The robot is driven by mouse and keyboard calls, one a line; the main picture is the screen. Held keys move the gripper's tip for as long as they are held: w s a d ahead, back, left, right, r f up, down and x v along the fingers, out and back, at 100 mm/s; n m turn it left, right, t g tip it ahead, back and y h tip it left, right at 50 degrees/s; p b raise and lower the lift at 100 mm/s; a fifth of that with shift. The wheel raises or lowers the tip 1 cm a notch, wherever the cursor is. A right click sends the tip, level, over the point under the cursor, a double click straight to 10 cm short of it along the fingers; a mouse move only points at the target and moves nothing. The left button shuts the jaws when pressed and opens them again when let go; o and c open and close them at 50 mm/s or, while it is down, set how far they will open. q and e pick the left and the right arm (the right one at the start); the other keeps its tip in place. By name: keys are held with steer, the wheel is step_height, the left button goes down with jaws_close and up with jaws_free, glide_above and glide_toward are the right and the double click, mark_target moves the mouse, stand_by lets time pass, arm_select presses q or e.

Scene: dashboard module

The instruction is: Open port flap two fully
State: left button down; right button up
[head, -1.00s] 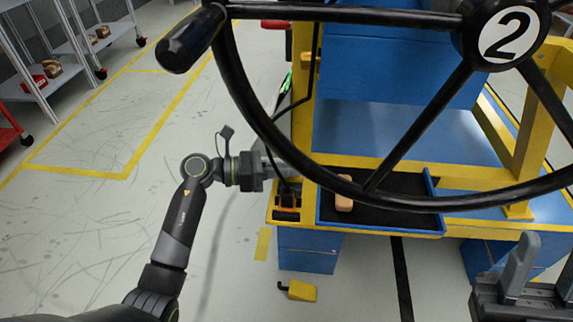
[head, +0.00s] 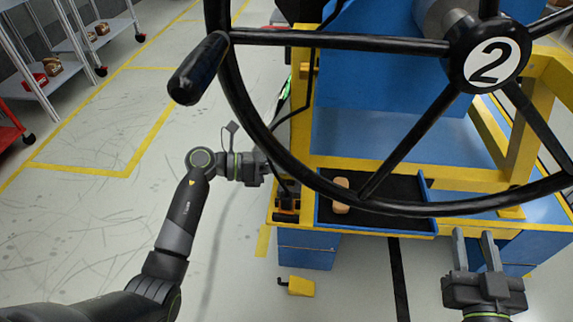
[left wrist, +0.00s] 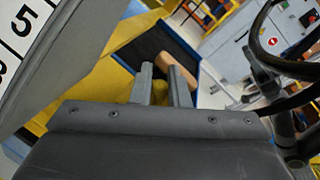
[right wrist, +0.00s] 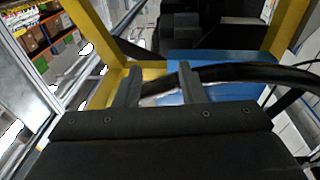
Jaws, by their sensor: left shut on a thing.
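My left gripper (head: 272,172) is at the left side of the yellow and blue module, partly behind the black wheel's rim. In the left wrist view its fingers (left wrist: 161,82) stand slightly apart, with a small yellow part (left wrist: 160,92) between the tips. I cannot tell whether this belongs to port flap two; no flap is clearly identifiable. My right gripper (head: 477,245) is open at the lower right, in front of the module. In the right wrist view its fingers (right wrist: 158,82) are well apart, with a dark curved bar behind them and nothing clearly held.
A large black handwheel marked 2 (head: 494,62) crosses the head view, with a side handle (head: 198,68). A dark tray with blue walls (head: 425,190) holds a tan block (head: 341,195). A yellow piece (head: 301,286) lies on the floor. The left floor is clear before shelves.

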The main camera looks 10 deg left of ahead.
steer(key=shift+s+f+g, duration=0.1)
steer(key=shift+f+g, duration=0.7)
steer(key=shift+f, duration=0.5)
arm_select(q)
steer(key=c, duration=1.5)
jaws_free()
steer(key=shift+o, duration=0.2)
